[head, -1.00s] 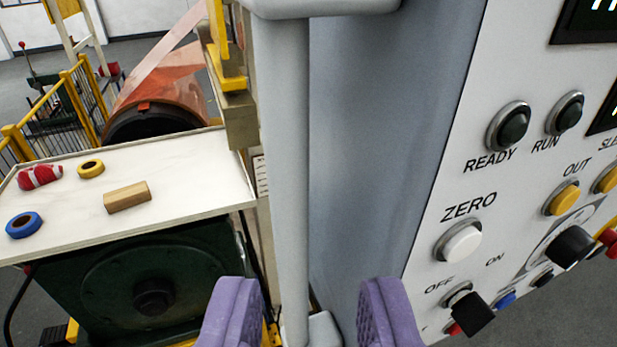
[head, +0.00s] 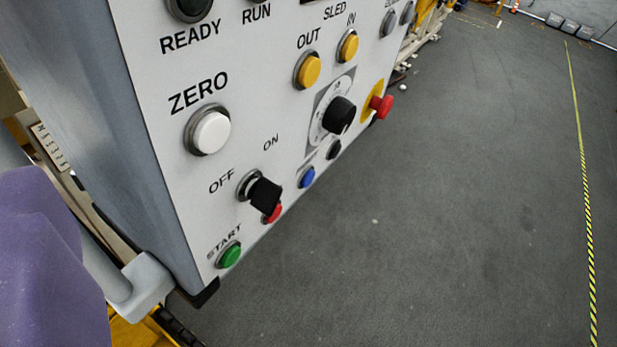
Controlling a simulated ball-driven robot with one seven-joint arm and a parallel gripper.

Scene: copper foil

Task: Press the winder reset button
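The white control panel (head: 150,110) fills the left and middle of the head view, tilted. No label reading "winder reset" can be read. A blue button (head: 306,177) sits right of the black OFF/ON switch (head: 264,194), with no legible label. A white ZERO button (head: 211,132) is above the switch. A green START button (head: 230,255) is near the lower edge, and a red button (head: 272,213) is partly hidden by the switch. My purple gripper (head: 52,265) shows in part at the lower left, apart from the buttons; its opening cannot be made out.
Two yellow SLED buttons (head: 307,70), a black dial knob (head: 339,115) and a red mushroom knob (head: 381,105) are further right on the panel. A grey handle bar (head: 147,283) is at the lower left. Open grey floor (head: 450,220) lies right, with a yellow-black line (head: 578,150).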

